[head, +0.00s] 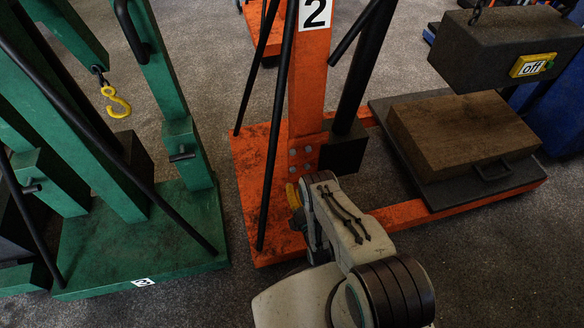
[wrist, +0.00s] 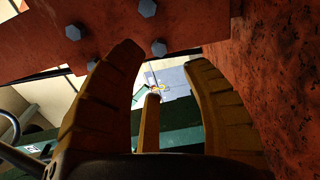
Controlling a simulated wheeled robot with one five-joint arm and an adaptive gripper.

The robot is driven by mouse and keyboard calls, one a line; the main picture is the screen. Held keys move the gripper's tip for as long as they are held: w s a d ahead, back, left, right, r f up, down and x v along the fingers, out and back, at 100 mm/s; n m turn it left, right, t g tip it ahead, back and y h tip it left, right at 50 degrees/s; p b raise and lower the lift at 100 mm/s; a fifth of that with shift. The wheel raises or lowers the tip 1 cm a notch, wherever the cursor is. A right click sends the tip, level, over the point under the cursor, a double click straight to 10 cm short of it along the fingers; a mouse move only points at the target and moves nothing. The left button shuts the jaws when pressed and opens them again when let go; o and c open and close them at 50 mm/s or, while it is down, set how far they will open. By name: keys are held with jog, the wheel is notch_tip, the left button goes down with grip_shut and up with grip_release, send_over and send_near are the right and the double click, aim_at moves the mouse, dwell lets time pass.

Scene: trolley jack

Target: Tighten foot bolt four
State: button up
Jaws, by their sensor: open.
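The foot bolts are several hex heads on the orange plate (head: 305,158) at the base of the orange post, in the head view. The wrist view shows them closer: an upper bolt (wrist: 147,8), a left bolt (wrist: 73,32), a lower right bolt (wrist: 159,47) and a lower left bolt (wrist: 92,63). No bolt bears a readable number. My gripper (wrist: 163,62) is open and empty, its yellow fingers spread just below the plate. The left fingertip overlaps the space between the two lower bolts. In the head view my gripper (head: 293,195) is mostly hidden by my wrist.
The orange crane post (head: 308,85) bears a 2 sign, with black struts (head: 273,150) close to my arm. A green stand (head: 140,235) with a yellow hook (head: 116,102) is at left. A brown block (head: 462,132) lies on a tray at right, under a hanging dark box (head: 505,45).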

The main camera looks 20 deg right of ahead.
aim_at(293, 172)
jog(key=w+b, duration=0.1)
jog(key=b, duration=0.2)
jog(key=w+b, duration=0.1)
jog(key=b, duration=0.2)
jog(key=shift+w+f+b, duration=0.1)
jog(key=shift+f+b, duration=0.15)
jog(key=shift+b, duration=0.05)
jog(key=w+b, duration=0.2)
jog(key=b, duration=0.3)
jog(key=shift+w+r, duration=0.15)
jog(key=shift+w, duration=0.05)
jog(key=shift+w+r+b, duration=0.15)
jog(key=shift+w+b, duration=0.3)
jog(key=shift+w, duration=0.8)
jog(key=shift+o, duration=0.3)
grip_shut()
